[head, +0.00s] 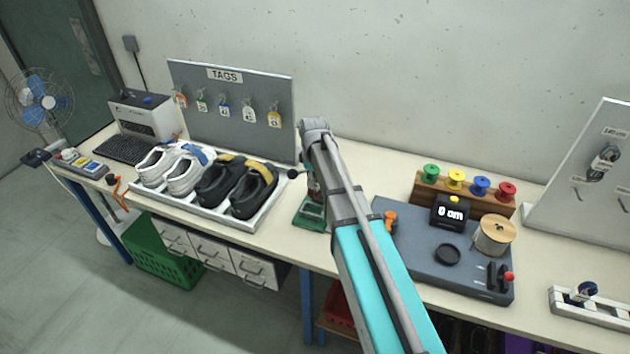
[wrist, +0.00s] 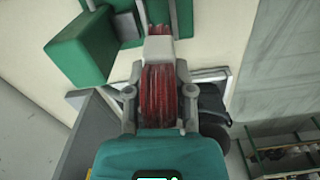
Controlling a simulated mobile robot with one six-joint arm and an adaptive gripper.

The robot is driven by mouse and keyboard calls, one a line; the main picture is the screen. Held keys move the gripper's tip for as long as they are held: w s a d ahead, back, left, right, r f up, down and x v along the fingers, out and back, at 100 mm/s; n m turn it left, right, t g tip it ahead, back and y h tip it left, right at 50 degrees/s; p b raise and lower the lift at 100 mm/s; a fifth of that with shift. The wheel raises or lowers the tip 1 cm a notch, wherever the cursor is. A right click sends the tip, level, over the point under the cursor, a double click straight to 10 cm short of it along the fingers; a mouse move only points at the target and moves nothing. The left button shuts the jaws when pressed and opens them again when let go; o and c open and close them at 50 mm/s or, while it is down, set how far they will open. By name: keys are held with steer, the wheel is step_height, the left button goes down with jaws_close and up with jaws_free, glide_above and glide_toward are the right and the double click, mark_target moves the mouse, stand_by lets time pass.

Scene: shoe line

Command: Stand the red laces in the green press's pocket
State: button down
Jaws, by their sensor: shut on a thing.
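The red laces (wrist: 160,95) are a bundle with a white band around it, seen in the wrist view. My gripper (wrist: 159,92) is shut on them, with one finger on each side. The far end of the bundle reaches up between parts of the green press (wrist: 84,48), at the top of that view. I cannot tell whether that end is inside the pocket or only in front of it. In the head view the green press (head: 311,213) stands on the bench, mostly behind my arm. My gripper and the laces are largely hidden there.
A tray of shoes (head: 277,205) stands just left of the press, below the tags board (head: 228,78). A grey station (head: 425,255) with a display and a wooden spool lies to the right. A rack of coloured spools (head: 461,202) stands behind it.

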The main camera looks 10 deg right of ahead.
mark_target(313, 197)
steer(key=shift+w+n, duration=0.2)
steer(key=shift+n, duration=0.6)
steer(key=shift+a+f, duration=0.1)
steer(key=shift+f, duration=0.05)
steer(key=shift+f+b, duration=4.1)
steer(key=shift+b, duration=0.2)
steer(key=shift+c, duration=2)
jaws_free()
